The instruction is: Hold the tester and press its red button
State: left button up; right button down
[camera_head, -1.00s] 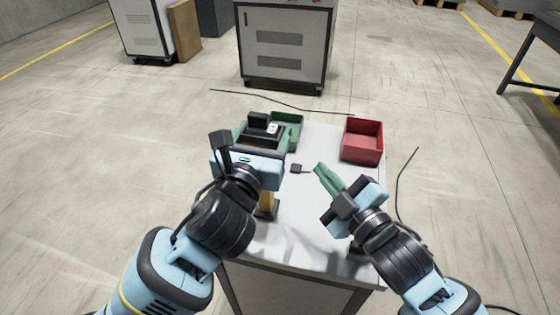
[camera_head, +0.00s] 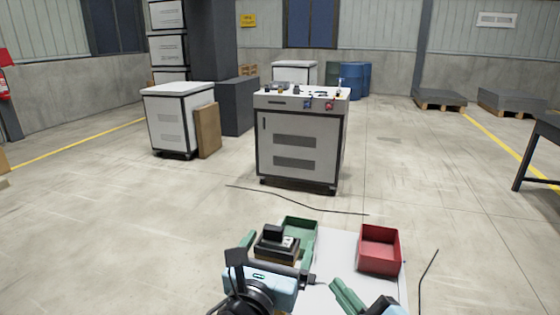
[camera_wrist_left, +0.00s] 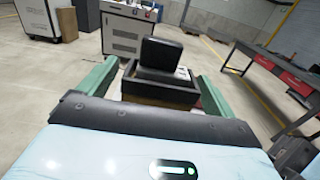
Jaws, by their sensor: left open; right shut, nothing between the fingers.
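A dark box-shaped device (camera_head: 276,247), which I take to be the tester, shows near the bottom of the head view. It has a raised black block and a small pale patch on top. It also shows in the left wrist view (camera_wrist_left: 160,92), with a yellowish band low on its side. I see no red button on it. My left gripper (camera_head: 279,241) is open, its green fingers on either side of the device; I cannot tell whether they touch it. My right gripper (camera_head: 345,295) is shut and empty, apart from the device, to its right.
A green bin (camera_head: 300,228) stands just behind the device. A red bin (camera_head: 379,262) stands at the table's right side. The white table (camera_head: 336,250) is bare between them. A small dark item (camera_head: 308,279) lies near my left gripper. A wheeled cabinet (camera_head: 300,140) stands on the floor beyond.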

pick_arm(q)
jog(key=shift+s, duration=0.1)
jog(key=p+v, duration=0.4)
jog(key=v, duration=1.6)
pick_arm(e)
notch_tip(320, 180, up, 8)
jog(key=shift+r+n+t+y, duration=0.2)
jog(key=shift+n+t+y, duration=0.1)
